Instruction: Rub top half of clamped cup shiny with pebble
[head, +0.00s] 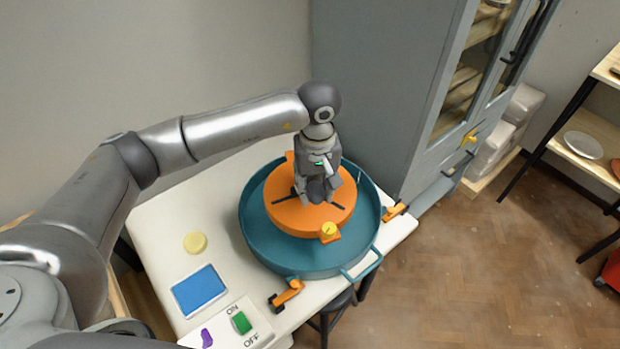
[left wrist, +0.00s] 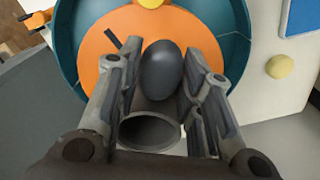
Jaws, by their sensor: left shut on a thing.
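My left gripper (head: 319,197) reaches down over the orange wheel head (head: 290,219). In the left wrist view the fingers of my left gripper (left wrist: 165,68) are shut on a smooth, dark, egg-shaped pebble (left wrist: 163,68). A dark grey cup (left wrist: 150,133) stands on the wheel head, its round mouth facing the camera. The pebble lies beside the cup's wall in that view; I cannot tell if they touch. In the head view my gripper mostly hides the cup and pebble. My right gripper is not in view.
A teal basin (head: 262,256) with orange clamps (head: 288,293) surrounds the wheel. A yellow sponge (head: 195,242), a blue pad (head: 200,291) and a green ON/OFF switch (head: 242,322) are on the white table (head: 160,215). A grey cabinet (head: 385,90) stands close behind at right.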

